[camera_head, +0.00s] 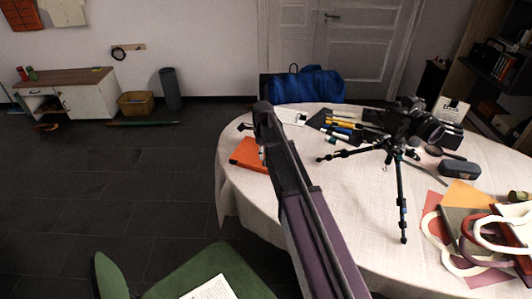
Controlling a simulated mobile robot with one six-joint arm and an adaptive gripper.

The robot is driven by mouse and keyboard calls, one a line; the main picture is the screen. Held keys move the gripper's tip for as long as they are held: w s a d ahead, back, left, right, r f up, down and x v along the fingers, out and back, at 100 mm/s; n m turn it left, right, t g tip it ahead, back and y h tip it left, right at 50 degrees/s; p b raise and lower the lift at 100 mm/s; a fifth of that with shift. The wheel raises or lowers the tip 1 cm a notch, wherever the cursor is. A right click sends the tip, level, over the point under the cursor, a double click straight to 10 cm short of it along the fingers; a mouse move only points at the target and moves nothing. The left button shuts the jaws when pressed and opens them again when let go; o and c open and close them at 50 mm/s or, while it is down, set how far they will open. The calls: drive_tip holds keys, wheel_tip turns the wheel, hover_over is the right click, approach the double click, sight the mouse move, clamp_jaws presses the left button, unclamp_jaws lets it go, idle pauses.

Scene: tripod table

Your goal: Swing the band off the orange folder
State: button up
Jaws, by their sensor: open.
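The orange folder (247,154) lies near the left edge of the round table, and my arm covers its right part. I cannot make out a band on the folder's visible part. My arm reaches up from the bottom of the view across the table's left side. My gripper (245,127) shows only as a small dark part at the arm's far end, just beyond the folder in the picture. It is open, and most of it is hidden behind the arm. I cannot tell whether it touches anything.
The table (340,205) has a white cloth. A camera on a black tripod (398,185) stands in the middle. Papers and rings (455,240) crowd the right front. A green chair (205,275) stands in front.

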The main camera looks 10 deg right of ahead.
drive_tip(key=shift+f+b, duration=1.15)
drive_tip(key=shift+f, duration=0.3)
drive_tip(key=c, duration=0.4)
